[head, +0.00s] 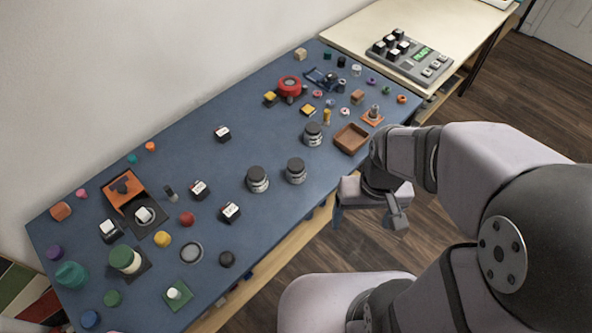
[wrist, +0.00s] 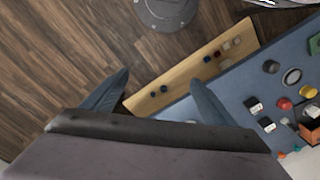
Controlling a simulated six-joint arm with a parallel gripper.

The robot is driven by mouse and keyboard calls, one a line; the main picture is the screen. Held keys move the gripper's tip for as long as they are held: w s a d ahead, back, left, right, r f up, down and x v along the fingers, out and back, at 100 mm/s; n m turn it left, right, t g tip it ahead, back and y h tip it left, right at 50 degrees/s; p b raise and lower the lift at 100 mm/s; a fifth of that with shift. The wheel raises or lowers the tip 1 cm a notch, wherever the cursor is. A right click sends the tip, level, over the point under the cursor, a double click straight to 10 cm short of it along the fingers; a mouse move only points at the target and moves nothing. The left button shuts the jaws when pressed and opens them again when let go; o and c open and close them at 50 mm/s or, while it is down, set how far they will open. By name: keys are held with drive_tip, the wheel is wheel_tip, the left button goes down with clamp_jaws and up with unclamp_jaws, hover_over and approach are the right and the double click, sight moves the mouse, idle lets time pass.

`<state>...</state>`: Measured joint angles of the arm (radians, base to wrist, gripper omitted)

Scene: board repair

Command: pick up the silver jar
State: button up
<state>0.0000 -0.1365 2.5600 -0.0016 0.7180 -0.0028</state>
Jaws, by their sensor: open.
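Three similar jars with dark lids and pale, silvery bodies stand upright on the blue mat in the head view: a left jar (head: 257,180), a middle jar (head: 296,171) and a right jar (head: 313,134). I cannot tell for certain which one is the silver jar. My gripper (head: 366,214) is open and empty, out past the table's front edge over the floor, to the right of and apart from the jars. In the wrist view its two fingers (wrist: 158,80) are spread wide with nothing between them. No jar is clearly visible there.
A brown tray (head: 351,139) lies right of the right jar near the front edge. White-labelled black blocks (head: 199,190) and a red ball (head: 187,218) lie left of the jars. A red tape roll (head: 289,86) is farther back. Bare mat (head: 240,115) lies behind the jars.

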drive_tip(key=c, duration=0.3)
drive_tip(key=shift+c, duration=0.2)
drive_tip(key=t+y+b, duration=0.1)
drive_tip(key=t+b, duration=0.3)
drive_tip(key=t, duration=0.1)
approach(297, 168)
drive_tip(key=s+d+f, duration=0.4)
drive_tip(key=s+f, duration=0.1)
drive_tip(key=s, duration=0.1)
drive_tip(key=w+a+t+b, duration=0.1)
drive_tip(key=w+t, duration=0.1)
drive_tip(key=w+a+f+t+b, duration=0.1)
drive_tip(key=w+t, duration=0.1)
drive_tip(key=w, duration=0.1)
drive_tip(key=w+a+m+t+b, duration=0.1)
drive_tip(key=w+a+t, duration=0.1)
drive_tip(key=w, duration=0.1)
drive_tip(key=shift+a+f+b, duration=0.1)
drive_tip(key=shift+f+b, duration=0.15)
drive_tip(key=shift+b, duration=0.15)
drive_tip(key=shift+w+a+f+t+h+b, duration=0.2)
drive_tip(key=shift+f+t+h+b, duration=0.25)
drive_tip(key=shift+t+b, duration=0.45)
drive_tip(key=shift+f+t+b, duration=0.3)
drive_tip(key=shift+f, duration=0.05)
drive_tip(key=shift+a+f+n+t+b, duration=0.1)
drive_tip(key=shift+a+n+t+b, duration=0.1)
drive_tip(key=shift+n+t+b, duration=0.35)
drive_tip(key=shift+f+b, duration=0.1)
drive_tip(key=shift+b, duration=0.2)
